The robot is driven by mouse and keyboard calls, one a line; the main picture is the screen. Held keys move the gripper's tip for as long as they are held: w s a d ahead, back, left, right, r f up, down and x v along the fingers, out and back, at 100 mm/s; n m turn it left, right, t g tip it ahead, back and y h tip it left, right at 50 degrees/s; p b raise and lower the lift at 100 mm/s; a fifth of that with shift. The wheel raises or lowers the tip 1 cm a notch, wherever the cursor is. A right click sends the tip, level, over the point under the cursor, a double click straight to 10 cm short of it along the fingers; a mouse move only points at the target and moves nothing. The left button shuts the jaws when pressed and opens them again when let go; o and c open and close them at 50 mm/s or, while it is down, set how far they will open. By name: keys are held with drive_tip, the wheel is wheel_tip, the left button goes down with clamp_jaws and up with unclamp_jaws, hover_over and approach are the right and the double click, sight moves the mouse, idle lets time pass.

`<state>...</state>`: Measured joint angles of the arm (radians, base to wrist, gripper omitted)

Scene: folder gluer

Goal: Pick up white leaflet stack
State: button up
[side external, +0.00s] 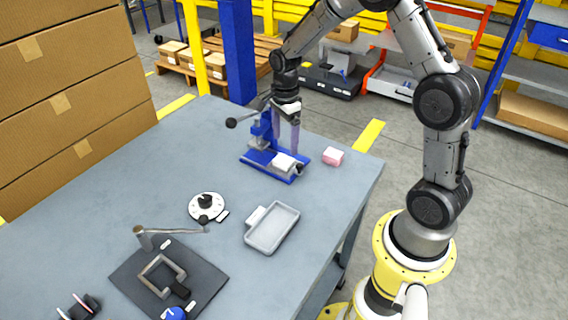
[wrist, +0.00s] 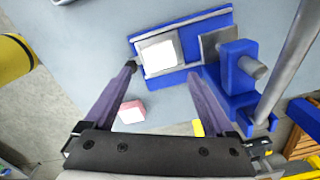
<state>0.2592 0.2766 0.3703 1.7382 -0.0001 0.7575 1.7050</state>
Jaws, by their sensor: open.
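The white leaflet stack (side external: 284,161) lies on the blue base of a small press-like fixture (side external: 259,160) near the table's far right side. In the wrist view the white stack (wrist: 159,55) sits on a grey plate on the blue base (wrist: 181,75), between and slightly beyond my fingertips. My gripper (side external: 286,140) is above the fixture, fingers pointing down. Its two purple fingers (wrist: 162,74) are apart with nothing between them. The exact height of the fingertips over the stack is hard to tell.
A pink-and-white block (side external: 333,156) lies right of the fixture. The fixture's blue upright (wrist: 238,72) and grey lever (wrist: 293,58) stand close to one finger. A grey tray (side external: 272,228), a round dial (side external: 207,206) and a dark plate with a clamp (side external: 168,278) lie nearer the camera.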

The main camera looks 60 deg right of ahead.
sight(284, 159)
drive_tip(key=shift+a+f, duration=0.2)
drive_tip(key=shift+f, duration=2.9)
drive_tip(key=c, duration=1.2)
drive_tip(key=shift+r, duration=0.1)
